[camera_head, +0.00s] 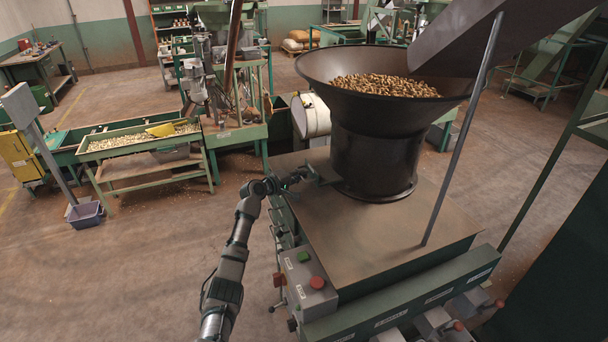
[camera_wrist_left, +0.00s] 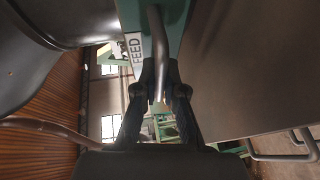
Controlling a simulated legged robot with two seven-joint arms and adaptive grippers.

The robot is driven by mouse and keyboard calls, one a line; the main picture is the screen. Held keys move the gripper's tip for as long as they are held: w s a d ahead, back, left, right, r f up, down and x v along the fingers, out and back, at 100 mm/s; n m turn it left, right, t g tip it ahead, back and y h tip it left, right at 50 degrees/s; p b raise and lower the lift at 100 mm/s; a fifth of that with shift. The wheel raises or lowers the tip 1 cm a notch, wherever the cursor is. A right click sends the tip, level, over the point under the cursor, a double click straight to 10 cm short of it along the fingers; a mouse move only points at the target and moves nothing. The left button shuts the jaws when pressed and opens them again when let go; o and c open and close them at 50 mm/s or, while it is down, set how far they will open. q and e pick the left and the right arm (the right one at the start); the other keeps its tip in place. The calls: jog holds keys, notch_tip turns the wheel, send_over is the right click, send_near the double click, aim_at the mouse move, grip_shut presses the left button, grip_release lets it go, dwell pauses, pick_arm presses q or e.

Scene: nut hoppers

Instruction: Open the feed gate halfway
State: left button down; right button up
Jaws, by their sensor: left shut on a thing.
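The black hopper (camera_head: 372,150) stands on the machine's flat top and holds brown nuts (camera_head: 385,86) in its wide bowl. A green plate with a white FEED label (camera_wrist_left: 133,48) shows in the left wrist view, with a grey bent handle (camera_wrist_left: 157,40) on it. My left gripper (camera_head: 304,175) reaches the left side of the hopper's base. In the left wrist view my left gripper (camera_wrist_left: 161,82) is shut on the handle, whose lower end lies between the fingers. How far the gate stands open is hidden. My right gripper is not in view.
A control box with a green button (camera_head: 303,256) and a red button (camera_head: 317,282) sits at the machine's front left corner. A slanted dark chute (camera_head: 500,40) overhangs the hopper, with a thin post below it. Open floor (camera_head: 150,265) lies to the left.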

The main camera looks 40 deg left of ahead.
pick_arm(q)
jog(key=c, duration=1.3)
grip_release()
jog(key=shift+w+d+f, duration=0.15)
jog(key=shift+w+f, duration=0.05)
jog(key=shift+f, duration=0.15)
jog(key=shift+o, duration=0.2)
jog(key=shift+r, duration=0.1)
jog(key=shift+s+r, duration=0.1)
jog(key=s+a+r, duration=0.1)
jog(key=s, duration=1)
jog(key=shift+s+r, duration=0.2)
jog(key=shift+r, duration=0.2)
